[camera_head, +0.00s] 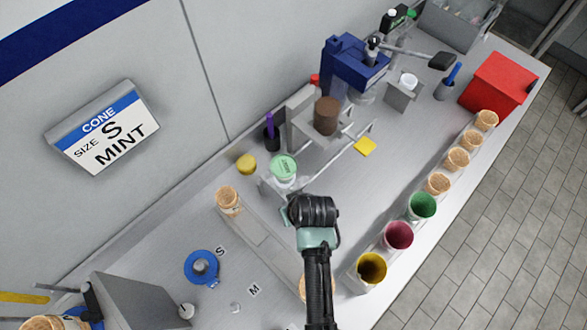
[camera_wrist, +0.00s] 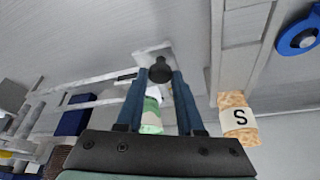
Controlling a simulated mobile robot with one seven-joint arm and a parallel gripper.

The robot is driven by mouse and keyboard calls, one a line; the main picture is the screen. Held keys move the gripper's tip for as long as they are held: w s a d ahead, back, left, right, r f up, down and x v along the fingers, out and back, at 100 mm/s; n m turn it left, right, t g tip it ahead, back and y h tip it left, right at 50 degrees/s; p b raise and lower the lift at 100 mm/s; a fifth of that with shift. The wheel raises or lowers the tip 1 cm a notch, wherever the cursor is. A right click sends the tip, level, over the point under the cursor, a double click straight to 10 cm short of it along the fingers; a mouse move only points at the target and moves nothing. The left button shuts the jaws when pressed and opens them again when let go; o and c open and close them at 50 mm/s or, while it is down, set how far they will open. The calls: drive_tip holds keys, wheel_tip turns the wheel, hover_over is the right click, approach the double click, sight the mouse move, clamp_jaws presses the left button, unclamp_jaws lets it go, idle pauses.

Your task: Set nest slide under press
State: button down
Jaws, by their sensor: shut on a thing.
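The nest slide (camera_head: 268,187) is a pale plate at the near end of the light rails, with a mint-green cup (camera_head: 283,168) standing on it. In the wrist view the slide (camera_wrist: 150,50) carries a black knob (camera_wrist: 160,70). My gripper (camera_head: 290,214) is shut on that knob, seen between its blue fingers (camera_wrist: 160,80). The green and white cup (camera_wrist: 152,112) shows behind the fingers, partly covered. A brown cylinder (camera_head: 326,115) sits above the rails on a pale frame. The blue press-like machine (camera_head: 345,65), with a black-ended lever, stands farther back.
A rack of cones and coloured cups (camera_head: 398,236) runs along the right edge. A cone sleeve (camera_head: 229,200) marked S in the wrist view stands left of my gripper. A yellow pad (camera_head: 365,146) and a red box (camera_head: 497,83) lie beyond. A blue ring (camera_head: 190,267) lies front left.

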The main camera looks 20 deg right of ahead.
drive_tip(key=shift+d, duration=0.1)
drive_tip(key=w+d+b, duration=0.4)
drive_tip(key=d+b, duration=0.1)
drive_tip(key=d, duration=0.7)
drive_tip(key=shift+w, duration=0.2)
drive_tip(key=c, duration=0.5)
unclamp_jaws()
drive_tip(key=shift+c, duration=0.2)
drive_tip(key=b+v, duration=0.1)
drive_tip(key=v, duration=1.2)
